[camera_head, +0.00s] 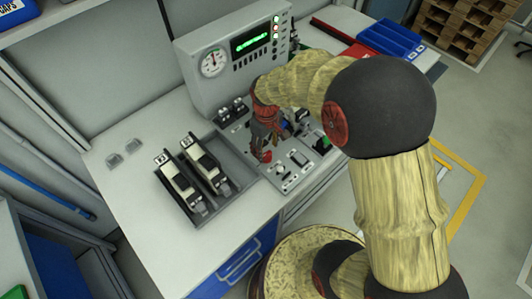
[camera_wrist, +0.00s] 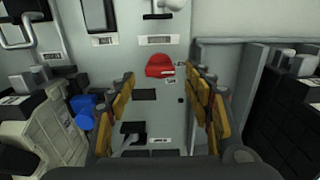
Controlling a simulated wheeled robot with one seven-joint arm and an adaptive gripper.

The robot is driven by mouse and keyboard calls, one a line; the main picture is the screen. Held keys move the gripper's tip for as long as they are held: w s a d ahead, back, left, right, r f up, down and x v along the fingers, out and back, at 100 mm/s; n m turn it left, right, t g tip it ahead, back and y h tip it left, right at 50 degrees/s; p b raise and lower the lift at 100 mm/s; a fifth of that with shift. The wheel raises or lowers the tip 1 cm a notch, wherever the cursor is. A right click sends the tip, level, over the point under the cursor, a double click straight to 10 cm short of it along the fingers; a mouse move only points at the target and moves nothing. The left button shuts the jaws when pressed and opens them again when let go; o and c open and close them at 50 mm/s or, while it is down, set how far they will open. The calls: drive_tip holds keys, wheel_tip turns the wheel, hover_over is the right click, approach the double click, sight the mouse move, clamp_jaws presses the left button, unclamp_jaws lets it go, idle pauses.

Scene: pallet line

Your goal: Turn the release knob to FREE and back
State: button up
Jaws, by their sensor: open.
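A red knob (camera_wrist: 160,66) sits on the grey panel (camera_wrist: 150,110), ahead of and between my fingers in the wrist view. A small label lies beside it, too small to read. I cannot tell from the labels which one is the release knob. My gripper (camera_wrist: 158,84) is open, with fingers apart on both sides and nothing between them. In the head view my gripper (camera_head: 264,130) is over the panel, and a red part (camera_head: 265,156) shows just below it.
A console with a gauge and green display (camera_head: 235,55) stands behind the panel. A grey tray (camera_head: 178,203) with two black-and-white devices is at the left. Blue bins (camera_head: 385,38) are at the back right. The bench front left (camera_head: 150,240) is clear.

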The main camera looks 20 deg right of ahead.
sight(266, 154)
drive_tip(key=shift+f+b, duration=0.3)
drive_tip(key=shift+f, duration=1.3)
drive_tip(key=shift+c, duration=0.7)
drive_tip(key=c, duration=1)
